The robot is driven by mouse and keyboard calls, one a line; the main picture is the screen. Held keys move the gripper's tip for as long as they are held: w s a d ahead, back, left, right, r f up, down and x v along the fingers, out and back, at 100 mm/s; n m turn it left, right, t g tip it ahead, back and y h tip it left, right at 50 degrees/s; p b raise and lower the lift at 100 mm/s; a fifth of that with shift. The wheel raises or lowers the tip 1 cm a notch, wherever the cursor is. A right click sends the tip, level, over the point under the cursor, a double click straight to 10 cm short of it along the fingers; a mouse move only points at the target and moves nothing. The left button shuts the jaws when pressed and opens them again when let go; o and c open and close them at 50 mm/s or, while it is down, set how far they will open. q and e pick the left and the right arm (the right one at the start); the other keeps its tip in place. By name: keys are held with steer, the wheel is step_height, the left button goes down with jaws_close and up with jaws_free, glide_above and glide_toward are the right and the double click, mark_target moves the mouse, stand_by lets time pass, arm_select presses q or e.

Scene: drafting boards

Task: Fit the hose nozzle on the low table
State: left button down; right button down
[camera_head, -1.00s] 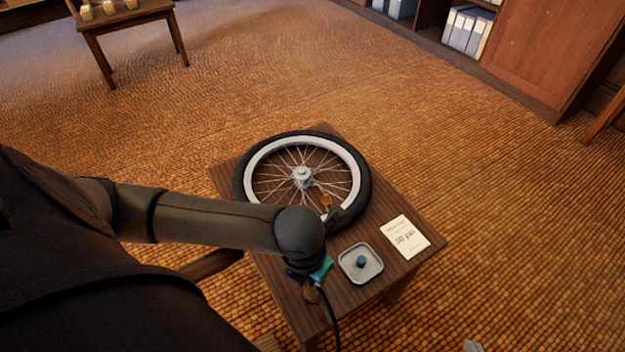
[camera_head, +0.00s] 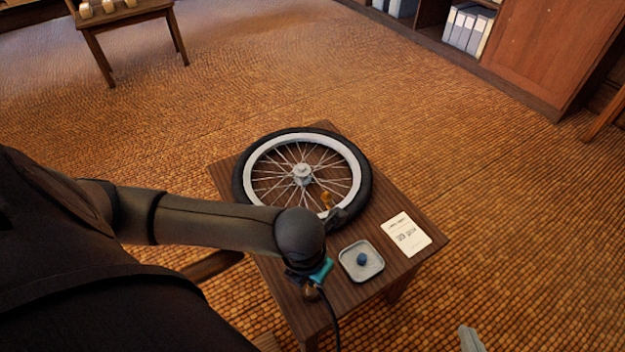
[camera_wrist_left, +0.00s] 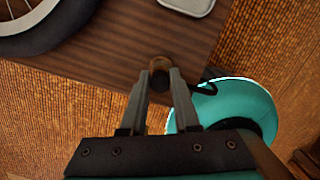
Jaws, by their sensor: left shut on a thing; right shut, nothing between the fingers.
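The hose nozzle (camera_head: 310,292) is a small brown piece with a black hose (camera_head: 331,325) running from it down past the table's near edge. My left gripper (camera_wrist_left: 160,76) is shut on it, low over the near part of the low table (camera_head: 402,277). The gripper hides much of the nozzle. The wheel (camera_head: 250,155), with black tyre, pale rim and spokes, lies flat on the table. A small gold fitting (camera_head: 326,200), perhaps the valve, is at its near rim, apart from the nozzle. My right gripper (camera_head: 469,339) shows only as a grey tip at the bottom edge.
A square grey tray (camera_head: 347,272) holding a small blue piece (camera_head: 361,259) and a card (camera_head: 407,236) lie right of the wheel. A round teal thing (camera_wrist_left: 245,98) is beyond the table edge. Another table (camera_head: 125,18) and shelves stand farther back.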

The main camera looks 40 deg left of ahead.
arm_select(q)
steer(key=shift+s+f+b, duration=0.1)
steer(key=shift+f+b, duration=0.55)
steer(key=shift+f, duration=0.4)
steer(key=c, duration=0.6)
jaws_free()
step_height(320, 180, up, 27)
steer(key=p, duration=2.2)
steer(key=w+a, duration=0.1)
steer(key=w, duration=0.2)
steer(key=w+a+b, duration=0.1)
steer(key=w+a, duration=0.1)
steer(key=w, duration=0.1)
steer(key=w+a+b, duration=0.1)
steer(key=w+a, duration=0.1)
steer(key=w, duration=0.2)
steer(key=shift+f, duration=0.1)
steer(key=shift+s, duration=0.1)
